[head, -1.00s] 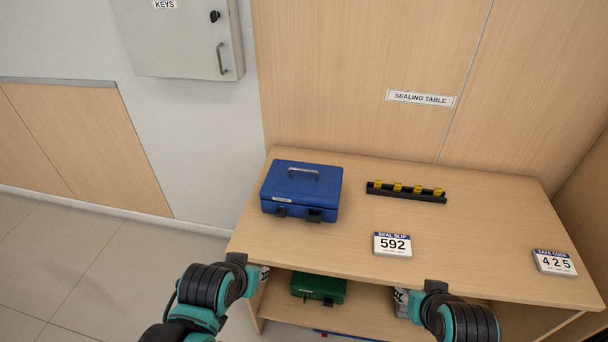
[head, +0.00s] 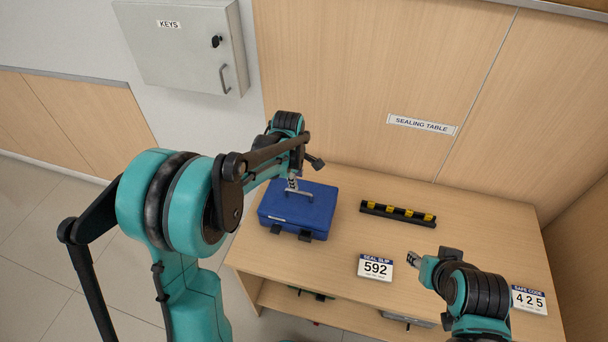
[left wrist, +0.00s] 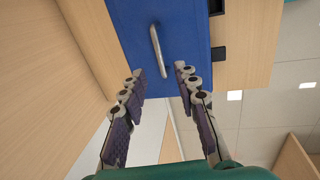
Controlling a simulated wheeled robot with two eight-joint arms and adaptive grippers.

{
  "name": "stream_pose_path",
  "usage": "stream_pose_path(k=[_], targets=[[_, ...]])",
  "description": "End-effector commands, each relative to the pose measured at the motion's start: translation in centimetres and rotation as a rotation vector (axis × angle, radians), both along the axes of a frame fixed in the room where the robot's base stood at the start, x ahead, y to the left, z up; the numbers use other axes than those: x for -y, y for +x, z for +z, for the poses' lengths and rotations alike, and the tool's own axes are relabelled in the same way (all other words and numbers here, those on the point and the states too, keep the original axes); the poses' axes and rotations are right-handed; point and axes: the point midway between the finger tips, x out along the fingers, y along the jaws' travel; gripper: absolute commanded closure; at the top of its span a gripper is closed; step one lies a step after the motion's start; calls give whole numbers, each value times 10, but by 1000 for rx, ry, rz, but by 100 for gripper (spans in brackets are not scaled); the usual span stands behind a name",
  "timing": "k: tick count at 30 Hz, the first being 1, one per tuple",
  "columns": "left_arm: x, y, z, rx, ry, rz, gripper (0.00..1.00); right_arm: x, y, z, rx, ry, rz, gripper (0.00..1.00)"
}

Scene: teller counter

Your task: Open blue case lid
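The blue case (head: 315,212) stands on the table with its lid shut. Its grey handle (left wrist: 156,45) is on top of the lid, and dark latches (head: 305,236) are on its front side. My left gripper (left wrist: 160,82) is open and empty. Its fingers are spread on either side of the handle's near end in the left wrist view; I cannot tell whether they touch the lid. In the head view the left gripper (head: 292,184) is over the lid, partly hidden by my arm. My right gripper (head: 414,259) is above the table, right of the seal slip; its finger opening is unclear.
The wooden table (head: 345,300) also holds a black rack with yellow pieces (head: 398,213), the seal slip 592 (head: 376,267) and the safe code sign 425 (head: 529,299). A grey key cabinet (head: 185,45) hangs on the wall. A lower shelf is partly hidden.

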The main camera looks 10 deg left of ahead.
Motion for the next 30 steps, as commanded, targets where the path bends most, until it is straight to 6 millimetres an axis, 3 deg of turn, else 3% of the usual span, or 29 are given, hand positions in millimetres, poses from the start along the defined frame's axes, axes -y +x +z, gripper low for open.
stream_pose_path(k=[5,16,28,30], targets=[[0,6,-16,-7,-5,27,69,0,0,-2,0,0,0,60],[1,17,-71,-6,-5,25,69,0,0,-17,0,0,0,60],[1,18,-79,-6,-4,24,69,0,0,-17,0,0,0,60],[1,18,-79,-6,-4,24,88,0,0,-17,0,0,0,60]])
